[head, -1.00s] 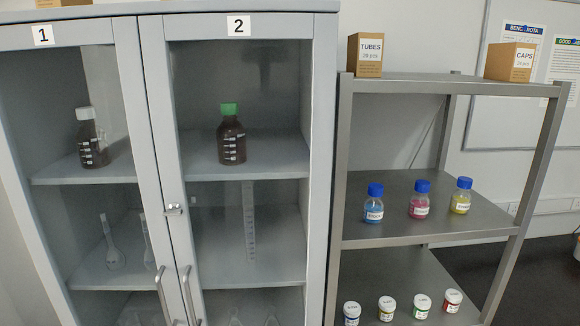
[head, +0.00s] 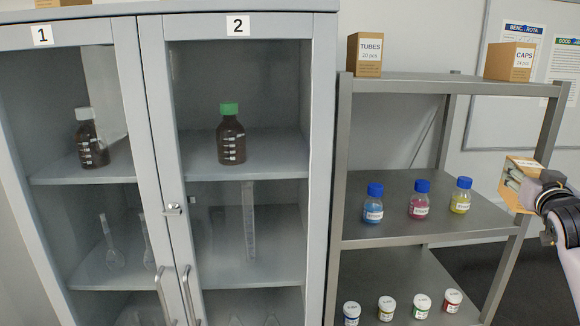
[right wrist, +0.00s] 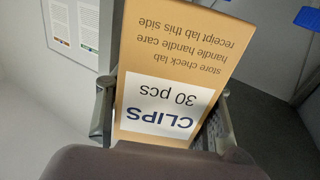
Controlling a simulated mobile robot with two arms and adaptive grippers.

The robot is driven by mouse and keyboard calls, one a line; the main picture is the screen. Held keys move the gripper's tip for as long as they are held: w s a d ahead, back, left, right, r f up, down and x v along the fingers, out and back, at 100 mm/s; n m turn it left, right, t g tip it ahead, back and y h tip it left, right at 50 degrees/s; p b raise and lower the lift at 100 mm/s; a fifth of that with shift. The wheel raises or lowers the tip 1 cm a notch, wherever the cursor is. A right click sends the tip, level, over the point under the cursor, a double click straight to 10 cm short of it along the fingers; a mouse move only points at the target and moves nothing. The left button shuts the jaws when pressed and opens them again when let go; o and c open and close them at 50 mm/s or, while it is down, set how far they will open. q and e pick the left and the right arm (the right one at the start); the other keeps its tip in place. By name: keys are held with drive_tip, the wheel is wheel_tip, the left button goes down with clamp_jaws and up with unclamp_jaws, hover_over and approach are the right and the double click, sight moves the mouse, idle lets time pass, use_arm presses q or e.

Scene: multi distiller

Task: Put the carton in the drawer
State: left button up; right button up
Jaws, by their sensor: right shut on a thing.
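The carton is a tan box with a white label reading "CLIPS 30 pcs"; the carton (right wrist: 180,60) fills the middle of the right wrist view, its print upside down. My right gripper (right wrist: 165,115) is shut on it, one finger on each side. In the head view the held carton (head: 517,185) is at the right edge, in front of the metal rack's right side, with my right gripper (head: 545,187) behind it. My left gripper is not in view. No drawer shows in these frames.
A glass-door cabinet (head: 320,150) with bottles and glassware stands at the left, doors shut. A metal rack (head: 440,88) holds a TUBES box (head: 365,55), a CAPS box (head: 510,62), blue-capped bottles (head: 419,200) and small jars (head: 387,308). A board hangs behind.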

drive_tip(key=s+a+f+n+t+y, duration=0.1)
drive_tip(key=s+a+f+n+y, duration=0.25)
drive_tip(key=a+f, duration=0.5)
drive_tip(key=s+a+f+n+y, duration=0.2)
drive_tip(key=s+a+f+y, duration=0.25)
drive_tip(key=a+f, duration=0.45)
drive_tip(key=shift+s+a+f+m+h, duration=0.3)
drive_tip(key=shift+s+a+f, duration=1.55)
drive_tip(key=shift+s+a, duration=1.8)
drive_tip(key=shift+s+a+f+m+h, duration=0.3)
drive_tip(key=shift+s+a+f, duration=1.55)
drive_tip(key=shift+s+a, duration=1.8)
wheel_tip(320, 180, down, 14)
drive_tip(key=b, duration=1.4)
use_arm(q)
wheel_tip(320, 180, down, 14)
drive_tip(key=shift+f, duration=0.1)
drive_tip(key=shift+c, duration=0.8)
use_arm(e)
drive_tip(key=s+f, duration=0.3)
drive_tip(key=s, duration=0.4)
drive_tip(key=shift+a, duration=0.4)
